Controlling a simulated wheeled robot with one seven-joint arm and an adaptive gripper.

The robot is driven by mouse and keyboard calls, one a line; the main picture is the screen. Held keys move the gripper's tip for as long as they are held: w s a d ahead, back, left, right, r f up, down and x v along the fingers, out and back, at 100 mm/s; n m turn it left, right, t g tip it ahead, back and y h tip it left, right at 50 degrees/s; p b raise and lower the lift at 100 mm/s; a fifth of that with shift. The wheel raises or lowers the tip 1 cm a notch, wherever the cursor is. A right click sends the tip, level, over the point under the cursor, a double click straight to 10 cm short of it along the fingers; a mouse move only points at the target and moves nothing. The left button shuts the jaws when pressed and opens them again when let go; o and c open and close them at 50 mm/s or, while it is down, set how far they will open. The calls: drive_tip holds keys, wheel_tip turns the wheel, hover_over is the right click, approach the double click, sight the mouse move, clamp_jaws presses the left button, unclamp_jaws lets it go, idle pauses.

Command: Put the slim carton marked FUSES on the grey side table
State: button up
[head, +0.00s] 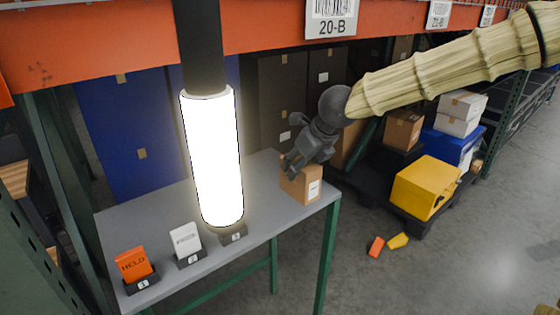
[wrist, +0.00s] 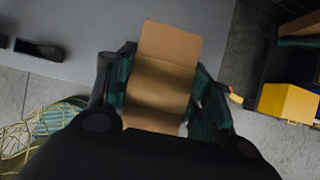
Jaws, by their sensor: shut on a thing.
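A brown carton (head: 302,186) with a small white label is at the right end of the grey side table (head: 205,268). The print on the label is too small to read, so I cannot tell that it says FUSES. My gripper (head: 297,166) is above the carton and shut on it. In the wrist view the carton (wrist: 160,88) sits between the two fingers of my gripper (wrist: 158,98), with grey table top beyond it. The carton looks upright, over the table top near its right edge. I cannot tell whether its base touches the table.
An orange HELD card (head: 133,263) and a white card (head: 186,239) stand in dark holders on the table. A bright cylinder (head: 212,155) hides part of the table. A yellow bin (head: 425,187) and boxes stand at the right; small orange and yellow pieces lie on the floor.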

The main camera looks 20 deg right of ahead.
drive_tip(key=shift+w+a+f+p, duration=0.3)
drive_tip(key=shift+w+f+p, duration=0.35)
drive_tip(key=shift+w, duration=1)
drive_tip(key=shift+w+a+f+p, duration=0.3)
drive_tip(key=shift+w+f, duration=0.5)
drive_tip(key=shift+w, duration=0.9)
drive_tip(key=shift+w+a+f+p, duration=0.25)
drive_tip(key=shift+w+f+p, duration=0.4)
drive_tip(key=shift+w, duration=1)
drive_tip(key=shift+f, duration=0.2)
drive_tip(key=o, duration=1.2)
drive_tip(key=shift+o, duration=0.2)
drive_tip(key=shift+r, duration=0.15)
drive_tip(key=b+v, duration=0.1)
drive_tip(key=v, duration=1.1)
